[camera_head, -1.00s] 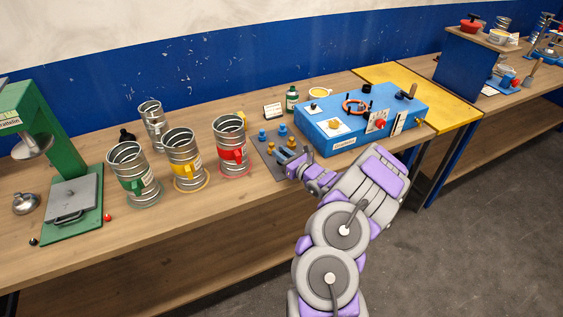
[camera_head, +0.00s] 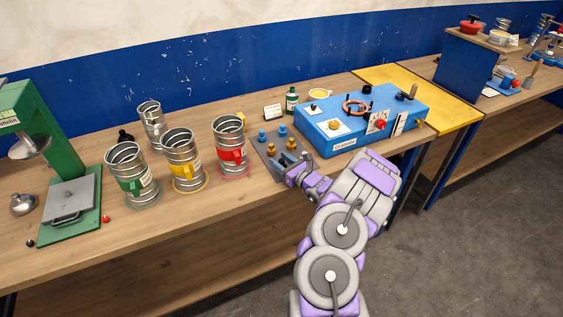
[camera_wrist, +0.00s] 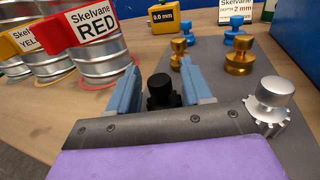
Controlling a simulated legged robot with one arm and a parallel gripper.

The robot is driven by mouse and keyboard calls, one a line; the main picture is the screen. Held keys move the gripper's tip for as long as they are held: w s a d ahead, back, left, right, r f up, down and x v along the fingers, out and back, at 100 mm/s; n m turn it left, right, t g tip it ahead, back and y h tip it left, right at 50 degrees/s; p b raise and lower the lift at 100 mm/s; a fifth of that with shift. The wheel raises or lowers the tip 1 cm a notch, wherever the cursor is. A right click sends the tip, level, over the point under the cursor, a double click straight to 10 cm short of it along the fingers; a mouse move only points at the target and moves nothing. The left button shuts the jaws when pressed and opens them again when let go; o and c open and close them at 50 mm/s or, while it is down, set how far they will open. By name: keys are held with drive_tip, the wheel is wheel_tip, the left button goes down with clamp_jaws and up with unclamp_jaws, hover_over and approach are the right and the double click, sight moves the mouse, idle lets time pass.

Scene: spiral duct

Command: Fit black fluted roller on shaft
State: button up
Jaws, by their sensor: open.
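The black roller (camera_wrist: 160,92) stands upright on the grey mat (camera_wrist: 215,78) in the wrist view. My gripper (camera_wrist: 161,82) is open, with one blue-grey finger on each side of the black roller. I cannot tell whether either finger touches it, and its lower part is hidden by the gripper body. In the head view my gripper (camera_head: 291,166) is low over the front of the mat and hides the black roller. The blue machine box (camera_head: 345,130) stands right of the mat. I cannot clearly pick out the shaft on it.
A silver fluted roller (camera_wrist: 270,105) stands close right of my gripper. Gold rollers (camera_wrist: 240,60) and blue rollers (camera_wrist: 237,24) stand farther back on the mat. The red-labelled can (camera_head: 231,150) is to the left. A green press (camera_head: 65,180) stands at the far left.

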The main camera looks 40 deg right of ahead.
drive_tip(key=s+p, duration=0.2)
drive_tip(key=s, duration=1)
drive_tip(key=w+a+r+n+g+y, duration=0.25)
drive_tip(key=a+r+n+y, duration=0.45)
drive_tip(key=a, duration=0.6)
drive_tip(key=w+a+r+n+g+y, duration=0.25)
drive_tip(key=a+r+n+y, duration=0.35)
drive_tip(key=a+r, duration=0.55)
drive_tip(key=s+a+r+n+g, duration=0.1)
drive_tip(key=s+a+n+g, duration=0.4)
drive_tip(key=a, duration=0.4)
drive_tip(key=s+a+r+n+g, duration=0.2)
drive_tip(key=s+a+n+g, duration=0.35)
drive_tip(key=a, duration=0.25)
drive_tip(key=s+a+f+n+g+h, duration=0.1)
drive_tip(key=s+a+n+g+h, duration=0.2)
drive_tip(key=s, duration=0.6)
drive_tip(key=s+n+g+h, duration=0.2)
drive_tip(key=s+n+h, duration=0.35)
drive_tip(key=s, duration=0.35)
drive_tip(key=s+d+n+h, duration=0.3)
drive_tip(key=s+d+h, duration=0.2)
drive_tip(key=s+d, duration=0.2)
drive_tip(key=shift+d+r+t, duration=0.15)
drive_tip(key=shift+d+t, duration=0.3)
drive_tip(key=shift+d, duration=0.15)
